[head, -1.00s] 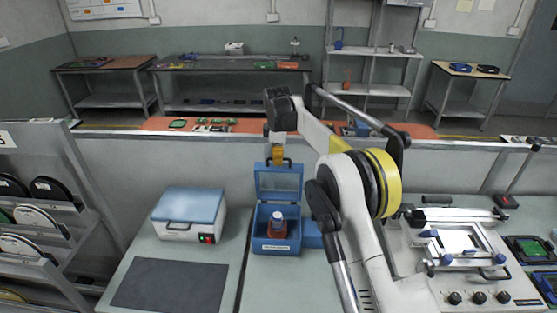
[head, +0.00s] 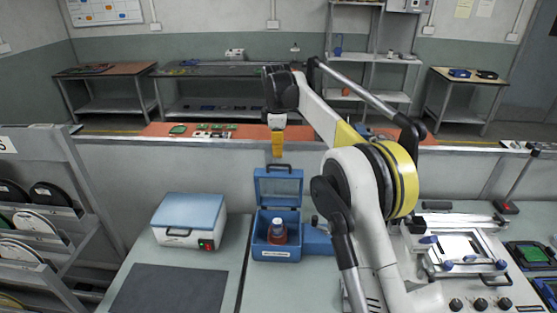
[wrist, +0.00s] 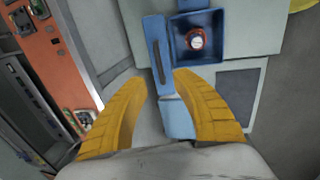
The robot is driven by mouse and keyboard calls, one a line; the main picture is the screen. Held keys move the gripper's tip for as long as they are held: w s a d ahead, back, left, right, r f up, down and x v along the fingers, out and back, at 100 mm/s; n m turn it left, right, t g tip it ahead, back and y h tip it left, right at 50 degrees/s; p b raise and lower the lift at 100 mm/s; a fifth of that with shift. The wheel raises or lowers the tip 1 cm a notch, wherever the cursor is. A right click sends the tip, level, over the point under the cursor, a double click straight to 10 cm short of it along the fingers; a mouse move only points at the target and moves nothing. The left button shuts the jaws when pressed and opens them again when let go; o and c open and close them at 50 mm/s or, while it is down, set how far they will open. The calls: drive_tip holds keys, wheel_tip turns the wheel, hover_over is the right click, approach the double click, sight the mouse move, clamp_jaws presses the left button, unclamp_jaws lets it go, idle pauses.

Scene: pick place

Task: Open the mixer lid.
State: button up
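The mixer looks to be the blue box (head: 276,252) on the bench; the label on its front is too small to read. Its lid (head: 279,188) stands upright at the back edge, open, with a handle on top. A reddish jar with a pale cap (head: 278,233) stands inside the box. My gripper (head: 277,153) is above the lid's handle, apart from it. In the wrist view, the yellow fingers (wrist: 160,95) are spread with nothing between them. The lid (wrist: 155,45) shows edge-on beyond them, beside the open box (wrist: 178,40) and the jar (wrist: 196,40).
A white box with a blue lid (head: 188,209) stands left of the mixer, behind a dark mat (head: 170,289). A rack of reels (head: 35,215) is at the far left. A fixture with knobs (head: 465,255) is at the right. A low wall runs behind the bench.

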drive_tip(key=shift+v, duration=1.7)
drive_tip(key=s+d+r+m+t+b, duration=0.1)
drive_tip(key=s+d+m+b, duration=0.5)
drive_tip(key=s, duration=0.5)
drive_tip(key=s+d+r+m+t+b, duration=0.1)
drive_tip(key=s+d+m+b, duration=0.25)
drive_tip(key=s+d, duration=0.6)
drive_tip(key=s+d+f+m+t+b, duration=0.1)
drive_tip(key=s+f+m, duration=0.3)
drive_tip(key=s+f, duration=0.5)
drive_tip(key=s+d+f+m+t+b, duration=0.1)
drive_tip(key=s+d+f+m+b, duration=0.3)
drive_tip(key=s+f, duration=0.5)
drive_tip(key=s, duration=0.5)
drive_tip(key=shift+s+d+f+t+b, duration=0.25)
drive_tip(key=shift+d+t+b, duration=0.05)
drive_tip(key=shift+d+t, duration=0.1)
